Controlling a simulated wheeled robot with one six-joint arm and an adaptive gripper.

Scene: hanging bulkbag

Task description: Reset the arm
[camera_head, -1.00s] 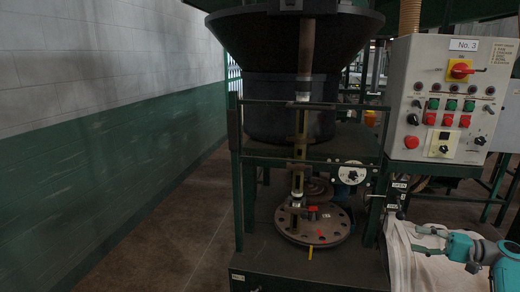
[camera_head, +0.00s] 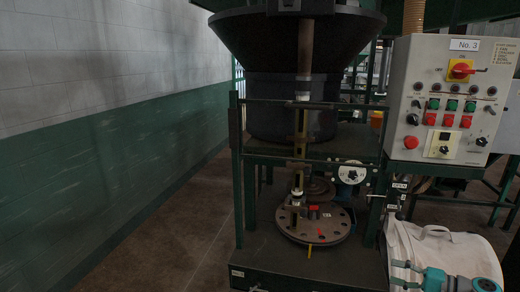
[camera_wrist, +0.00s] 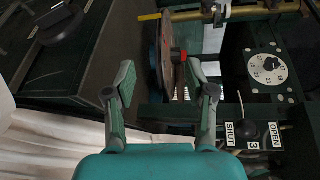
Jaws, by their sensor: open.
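My gripper (camera_head: 409,275) is at the lower right in the head view, in front of a white bulk bag (camera_head: 455,248). In the wrist view my gripper (camera_wrist: 164,98) shows its two fingers spread apart with nothing between them. The bag's pale cloth (camera_wrist: 50,130) shows at the left of the wrist view. The gripper appears apart from the machine parts ahead of it.
A control panel (camera_head: 447,60) marked No. 3 stands above the bag. A round holed plate (camera_head: 300,232) sits low on the green frame (camera_head: 237,190). A dial (camera_wrist: 268,69) and an OPEN/SHUT label (camera_wrist: 252,135) lie ahead of the gripper. Floor at left is clear.

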